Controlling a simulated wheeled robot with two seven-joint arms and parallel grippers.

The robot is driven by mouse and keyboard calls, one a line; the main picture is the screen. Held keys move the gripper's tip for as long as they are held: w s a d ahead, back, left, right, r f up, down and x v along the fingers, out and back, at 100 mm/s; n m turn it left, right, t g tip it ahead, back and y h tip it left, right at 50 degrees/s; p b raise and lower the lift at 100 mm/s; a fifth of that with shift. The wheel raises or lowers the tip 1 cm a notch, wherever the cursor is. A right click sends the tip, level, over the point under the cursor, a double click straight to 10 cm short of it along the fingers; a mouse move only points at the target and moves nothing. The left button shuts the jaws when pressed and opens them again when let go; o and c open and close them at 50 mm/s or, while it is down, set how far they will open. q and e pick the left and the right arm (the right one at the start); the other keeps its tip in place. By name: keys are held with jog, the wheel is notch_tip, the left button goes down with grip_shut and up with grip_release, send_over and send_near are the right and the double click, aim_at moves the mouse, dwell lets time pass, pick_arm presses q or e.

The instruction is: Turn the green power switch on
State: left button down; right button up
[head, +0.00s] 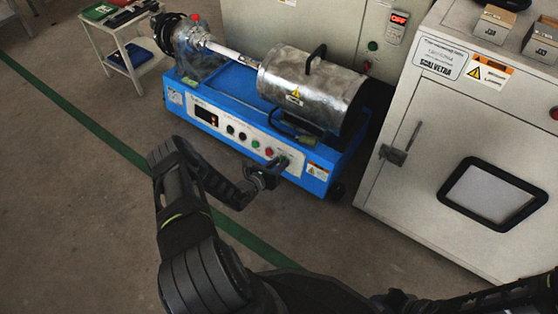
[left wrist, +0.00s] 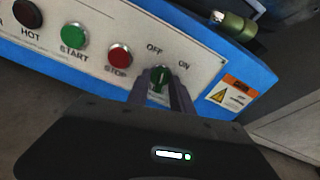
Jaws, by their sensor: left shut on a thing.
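The green power switch (left wrist: 160,74) is a rotary knob on the white control panel (left wrist: 120,18), below the OFF and ON labels. In the left wrist view, the fingers of my left gripper (left wrist: 161,82) stand on both sides of the knob and are shut on it. The fingers hide part of the knob, so its exact angle is hard to tell. In the head view my left gripper (head: 273,170) reaches the right end of the panel on the blue machine (head: 230,97). My right gripper is not in view.
Left of the switch are a red STOP button (left wrist: 120,56) and a green START button (left wrist: 75,36). A grey cabinet (head: 420,190) stands close on the right. A metal cylinder (head: 305,88) sits on the machine. Open floor lies at left.

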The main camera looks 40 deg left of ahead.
pick_arm(q)
jog(key=m+p, duration=0.3)
jog(key=m, duration=0.3)
jog(key=shift+r+y, duration=0.1)
jog(key=shift+y, duration=0.3)
jog(key=shift+m+p, duration=1.15)
jog(key=shift+m, duration=1.25)
jog(key=c, duration=1.5)
grip_release()
